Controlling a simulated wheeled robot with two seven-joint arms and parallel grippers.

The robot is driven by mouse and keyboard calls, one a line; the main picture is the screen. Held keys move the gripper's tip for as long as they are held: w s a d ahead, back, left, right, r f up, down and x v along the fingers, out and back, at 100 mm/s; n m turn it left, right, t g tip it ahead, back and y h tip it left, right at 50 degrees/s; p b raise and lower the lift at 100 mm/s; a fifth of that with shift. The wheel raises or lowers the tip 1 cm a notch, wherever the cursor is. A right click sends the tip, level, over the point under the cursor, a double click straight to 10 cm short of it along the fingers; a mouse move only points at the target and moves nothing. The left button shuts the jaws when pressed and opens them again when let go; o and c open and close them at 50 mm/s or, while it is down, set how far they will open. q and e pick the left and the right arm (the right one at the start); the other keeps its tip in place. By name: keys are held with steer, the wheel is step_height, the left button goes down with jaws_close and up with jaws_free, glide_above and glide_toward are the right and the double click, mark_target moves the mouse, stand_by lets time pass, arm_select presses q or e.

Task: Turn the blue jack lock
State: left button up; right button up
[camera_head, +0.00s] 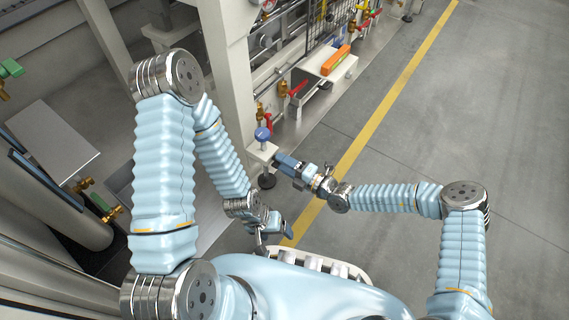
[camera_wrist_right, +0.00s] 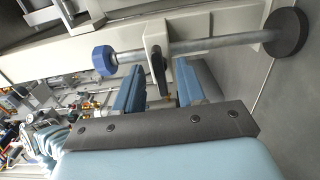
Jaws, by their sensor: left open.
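The jack has a blue knob (camera_head: 262,133) on top, above a pale bracket (camera_head: 262,152), and a black round foot (camera_head: 266,181) below. In the right wrist view the blue knob (camera_wrist_right: 104,60) is at the left end of a metal rod (camera_wrist_right: 205,45), with the black foot (camera_wrist_right: 285,32) at the right end. A black lever (camera_wrist_right: 157,62) sits on the bracket. My right gripper (camera_head: 279,160) is beside the bracket; in its wrist view its fingers (camera_wrist_right: 159,84) are open around the lever's end, contact unclear. My left gripper (camera_head: 277,232) is open and low, away from the jack.
A pale frame post (camera_head: 235,90) stands behind the jack. Red-handled valves (camera_head: 298,88) and brass fittings are further back, near a shelf with an orange item (camera_head: 336,60). Open floor with a yellow line (camera_head: 390,95) lies to the right.

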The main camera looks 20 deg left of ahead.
steer(key=shift+s+d, duration=0.1)
steer(key=shift+d, duration=0.1)
steer(key=shift+p+v, duration=0.35)
steer(key=shift+v, duration=0.45)
steer(key=p+v, duration=0.1)
steer(key=v, duration=0.5)
stand_by(0.6)
